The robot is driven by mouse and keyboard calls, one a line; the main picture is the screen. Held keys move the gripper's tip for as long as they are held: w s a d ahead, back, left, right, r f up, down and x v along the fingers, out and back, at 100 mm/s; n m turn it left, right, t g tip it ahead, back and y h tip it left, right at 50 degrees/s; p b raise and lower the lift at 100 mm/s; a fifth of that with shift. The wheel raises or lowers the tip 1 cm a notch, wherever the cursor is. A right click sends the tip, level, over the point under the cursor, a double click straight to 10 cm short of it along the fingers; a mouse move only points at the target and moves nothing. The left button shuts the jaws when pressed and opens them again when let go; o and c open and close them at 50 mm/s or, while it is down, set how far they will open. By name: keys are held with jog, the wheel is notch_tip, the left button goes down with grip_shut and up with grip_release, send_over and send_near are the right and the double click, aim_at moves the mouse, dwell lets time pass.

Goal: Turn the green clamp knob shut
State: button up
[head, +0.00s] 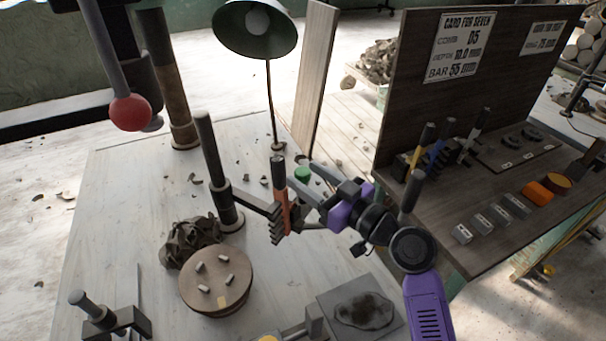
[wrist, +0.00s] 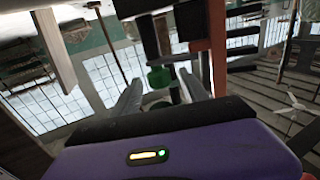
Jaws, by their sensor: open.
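The green clamp knob (head: 302,173) sits on the clamp arm beside the dark upright post (head: 214,165) in the head view. An orange-red toothed tool (head: 281,200) stands upright at the clamp, just left of the knob. My gripper (head: 300,190) reaches in from the right with its fingers spread near the knob. In the wrist view the green knob (wrist: 160,78) shows ahead, between and beyond the two grey fingertips (wrist: 160,92). The fingers do not clearly touch it. The red tool (wrist: 217,50) stands right of the knob there.
A lamp (head: 254,27) stands behind. A dark slab (head: 361,309) lies in front. A dark panel shelf (head: 480,200) with tools borders the right.

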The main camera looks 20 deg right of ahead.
jog(key=b+v, duration=0.1)
jog(key=v, duration=0.5)
dwell(0.3)
jog(key=shift+w+d+r+m, duration=0.15)
jog(key=shift+m, duration=0.25)
jog(key=s+d+f+m+t+h, duration=0.25)
jog(key=s+d+m+h, duration=0.3)
jog(key=s+h, duration=0.3)
jog(key=s+a+f+g, duration=0.1)
jog(key=s+a+f, duration=0.1)
jog(key=s, duration=0.7)
jog(key=s+a+f+n+g+y, duration=0.1)
jog(key=s+a, duration=0.3)
jog(key=s, duration=0.5)
jog(key=s+a+f+n+g+y, duration=0.1)
jog(key=s+a+f+g, duration=0.1)
jog(key=s, duration=0.7)
jog(key=shift+s+a+f, duration=0.35)
jog(key=shift+a+f, duration=0.45)
jog(key=shift+f, duration=0.15)
jog(key=shift+g, duration=0.25)
